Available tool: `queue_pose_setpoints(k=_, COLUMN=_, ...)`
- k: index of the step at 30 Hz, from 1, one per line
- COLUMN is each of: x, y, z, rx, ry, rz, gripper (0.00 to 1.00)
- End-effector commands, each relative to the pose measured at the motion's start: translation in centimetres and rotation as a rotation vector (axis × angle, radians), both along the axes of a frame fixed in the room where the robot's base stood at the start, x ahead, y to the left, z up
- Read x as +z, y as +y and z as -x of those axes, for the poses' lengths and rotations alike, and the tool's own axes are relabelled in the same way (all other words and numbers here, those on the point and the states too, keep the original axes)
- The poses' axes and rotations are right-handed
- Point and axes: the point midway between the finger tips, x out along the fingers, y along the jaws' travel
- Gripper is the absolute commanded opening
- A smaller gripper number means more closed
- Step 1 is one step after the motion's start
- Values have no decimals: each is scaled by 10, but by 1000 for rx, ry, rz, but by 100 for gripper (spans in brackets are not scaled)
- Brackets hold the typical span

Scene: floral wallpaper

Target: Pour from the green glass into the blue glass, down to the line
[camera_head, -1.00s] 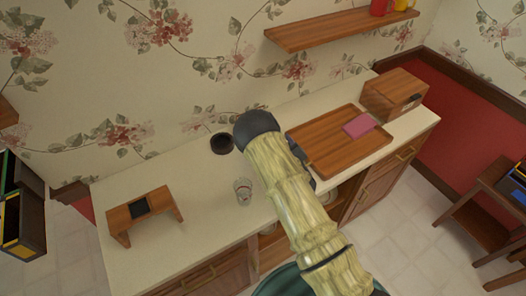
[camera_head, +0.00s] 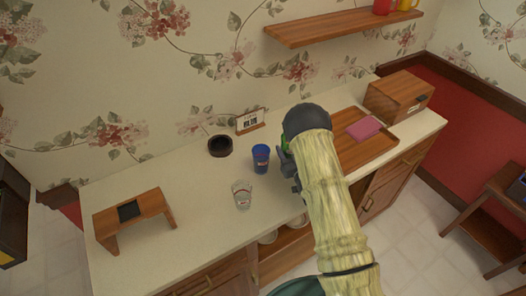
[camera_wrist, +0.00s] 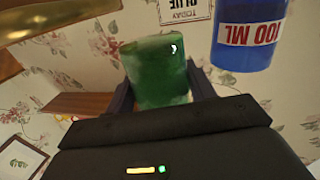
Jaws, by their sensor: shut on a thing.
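The green glass (camera_wrist: 158,72) is between the jaws of my gripper (camera_wrist: 160,95) in the wrist view. In the head view only a sliver of the green glass (camera_head: 285,143) shows beside my arm; its tilt and fill level are hard to tell. The blue glass (camera_head: 261,159) stands upright on the counter, just left of my gripper (camera_head: 288,160). In the wrist view the blue glass (camera_wrist: 246,50) carries a white label with red "100 ML" and is apart from the green glass. Its contents cannot be seen.
A clear glass (camera_head: 242,195) stands in front of the blue glass. A dark round bowl (camera_head: 220,147) and a small sign (camera_head: 250,121), with "TODAY" and "BLUE" readable in the wrist view, are behind. A wooden stand (camera_head: 150,203) is left; a wooden tray (camera_head: 350,158) is right.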

Motion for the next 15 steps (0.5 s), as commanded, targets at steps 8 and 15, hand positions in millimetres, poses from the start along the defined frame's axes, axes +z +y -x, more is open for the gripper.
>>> queue_pose_setpoints(k=8, x=26, y=0, z=-1, rx=0, ry=-2, rz=0, gripper=21)
queue_pose_setpoints(k=15, x=45, y=0, z=0, rx=-1, ry=-3, rz=1, gripper=21)
